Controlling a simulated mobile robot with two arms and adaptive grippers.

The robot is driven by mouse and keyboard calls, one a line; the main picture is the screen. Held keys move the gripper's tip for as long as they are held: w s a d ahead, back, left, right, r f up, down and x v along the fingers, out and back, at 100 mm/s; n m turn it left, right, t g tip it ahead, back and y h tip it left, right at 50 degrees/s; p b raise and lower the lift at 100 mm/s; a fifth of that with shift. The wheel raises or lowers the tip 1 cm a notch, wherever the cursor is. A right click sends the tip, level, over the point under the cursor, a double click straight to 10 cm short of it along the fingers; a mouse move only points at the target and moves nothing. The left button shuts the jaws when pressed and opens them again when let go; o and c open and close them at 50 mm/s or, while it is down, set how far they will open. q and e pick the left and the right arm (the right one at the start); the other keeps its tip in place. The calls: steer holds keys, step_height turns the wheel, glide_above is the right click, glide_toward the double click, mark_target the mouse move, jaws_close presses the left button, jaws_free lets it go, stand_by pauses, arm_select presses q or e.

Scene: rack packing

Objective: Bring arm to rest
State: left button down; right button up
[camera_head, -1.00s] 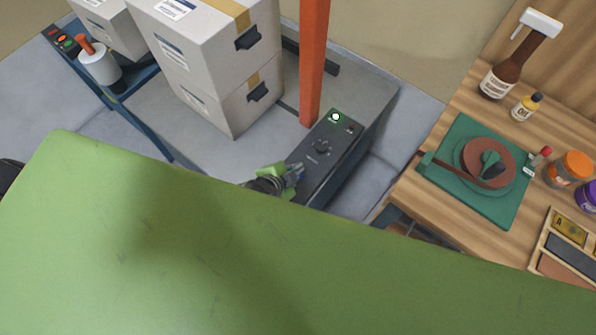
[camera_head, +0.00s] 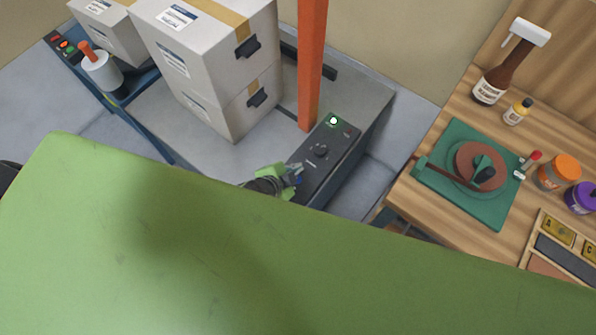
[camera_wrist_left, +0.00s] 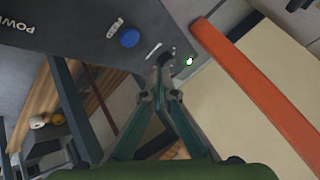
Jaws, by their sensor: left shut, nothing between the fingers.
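My left gripper (camera_head: 290,173) shows small in the head view, past the edge of my large green body part. It is shut and empty, over the near end of a dark control panel (camera_head: 323,150). In the left wrist view its fingers (camera_wrist_left: 163,62) meet at the tips in front of the panel, near a blue button (camera_wrist_left: 130,38) and a lit green light (camera_wrist_left: 189,62). I cannot tell if the fingertips touch the panel. In the head view the panel's light (camera_head: 333,120) is lit whitish green. My right gripper is not in view.
An orange post (camera_head: 312,60) rises behind the panel. Stacked cartons (camera_head: 215,60) stand on the grey platform to its left. A blue stand (camera_head: 140,80) is further left. A wooden bench (camera_head: 405,195) with a green mat (camera_head: 495,214), bottles and jars is at the right.

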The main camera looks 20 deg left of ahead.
arm_select(q)
steer(key=s+a+r+n+g+y, duration=0.1)
steer(key=s+a+r+n+g, duration=0.3)
steer(key=s+r, duration=0.45)
steer(key=s+a+r+n+g+y, duration=0.1)
steer(key=s+a+r+n+g, duration=0.15)
steer(key=s+r+n, duration=0.55)
step_height(320, 180, down, 30)
steer(key=s+m+b, duration=0.2)
steer(key=b, duration=0.2)
steer(key=s+a+f+g+b, duration=0.1)
steer(key=s+a+f+b, duration=0.1)
steer(key=s+f, duration=1.6)
step_height(320, 180, down, 2)
steer(key=shift+a+m+b, duration=0.3)
steer(key=shift+a+b, duration=0.05)
steer(key=shift+a, duration=0.45)
